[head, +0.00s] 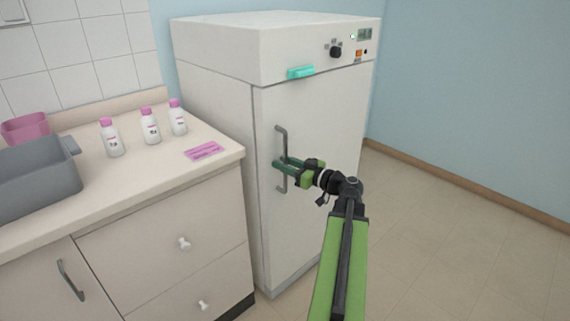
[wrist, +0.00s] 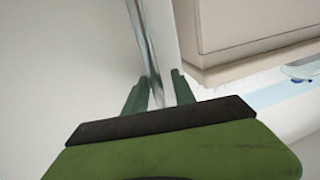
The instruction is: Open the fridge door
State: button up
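The fridge (head: 215,95) is a tall white cabinet, and its door (head: 318,120) looks shut. A grey vertical bar handle (head: 281,143) is on the door's left side. My gripper (head: 278,168) is at the handle's lower half, reaching in from the right. In the wrist view, the handle (wrist: 143,40) runs down between the two green fingertips of my gripper (wrist: 159,92), nearer the left one. A gap shows between the handle and the right fingertip, so the fingers look open around the bar. The grip's deepest part is hidden by the gripper body.
A counter (head: 130,185) with drawers stands close at the fridge's left. It bears several white bottles with pink caps, a pink label (head: 204,151), a grey tub (head: 35,180) and a pink container (head: 25,128). The floor (head: 460,240) at right is clear.

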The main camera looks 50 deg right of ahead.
jog(key=shift+s+d, duration=0.1)
jog(key=shift+d, duration=0.1)
grip_shut()
dwell(0.9)
